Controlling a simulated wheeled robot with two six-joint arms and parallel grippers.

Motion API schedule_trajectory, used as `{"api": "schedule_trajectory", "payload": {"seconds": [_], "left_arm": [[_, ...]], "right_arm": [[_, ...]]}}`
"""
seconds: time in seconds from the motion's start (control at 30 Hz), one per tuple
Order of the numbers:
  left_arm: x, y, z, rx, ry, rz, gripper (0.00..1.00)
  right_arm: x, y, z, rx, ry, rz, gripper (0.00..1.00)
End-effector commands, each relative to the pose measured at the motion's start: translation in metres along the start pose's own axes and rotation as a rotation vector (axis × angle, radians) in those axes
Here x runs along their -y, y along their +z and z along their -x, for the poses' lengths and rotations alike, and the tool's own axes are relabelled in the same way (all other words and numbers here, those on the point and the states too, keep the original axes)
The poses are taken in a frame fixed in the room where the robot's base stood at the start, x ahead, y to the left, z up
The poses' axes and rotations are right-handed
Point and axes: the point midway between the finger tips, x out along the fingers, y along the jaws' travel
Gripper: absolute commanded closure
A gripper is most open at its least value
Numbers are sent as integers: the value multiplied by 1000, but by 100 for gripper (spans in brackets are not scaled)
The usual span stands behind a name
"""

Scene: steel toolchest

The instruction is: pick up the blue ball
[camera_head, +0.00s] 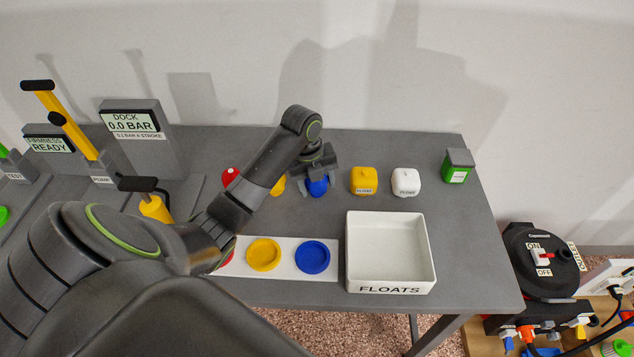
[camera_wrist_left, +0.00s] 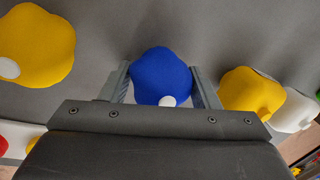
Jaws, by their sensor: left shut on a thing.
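The blue ball (camera_head: 317,187) is at the back middle of the grey table, between a yellow ball and a yellow float. In the left wrist view the blue ball (camera_wrist_left: 161,76) sits between the two fingers, with a small white spot on its near side. My left gripper (camera_head: 317,178) reaches down over it from above and is shut on it. The left gripper's fingers also show in the left wrist view (camera_wrist_left: 162,84), one on each side of the ball. I cannot tell whether the ball touches the table. My right gripper is not in view.
A yellow float (camera_head: 364,181) and a white float (camera_head: 406,182) stand to the right. A white FLOATS tray (camera_head: 429,250) lies in front. A white strip holds a yellow disc (camera_head: 264,254) and a blue disc (camera_head: 312,257).

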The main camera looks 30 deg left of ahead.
Motion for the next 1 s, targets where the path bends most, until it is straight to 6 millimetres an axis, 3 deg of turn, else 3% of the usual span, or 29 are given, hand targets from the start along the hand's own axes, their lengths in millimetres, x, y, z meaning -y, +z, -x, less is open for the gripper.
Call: {"api": "schedule_trajectory", "payload": {"seconds": [0.27, 0.5, 0.63, 0.8, 1.0], "left_arm": [[1, 1, 6, 2, -1, -1, 67], [9, 2, 51, 7, -4, -3, 67], [14, 1, 83, 4, -2, -2, 67], [16, 0, 96, -1, 0, 0, 67], [17, 0, 100, 0, -1, 0, 67]], "right_arm": [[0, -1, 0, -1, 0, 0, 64], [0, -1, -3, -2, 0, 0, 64], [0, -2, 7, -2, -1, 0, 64], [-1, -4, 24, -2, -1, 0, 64], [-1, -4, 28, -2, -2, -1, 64]]}}
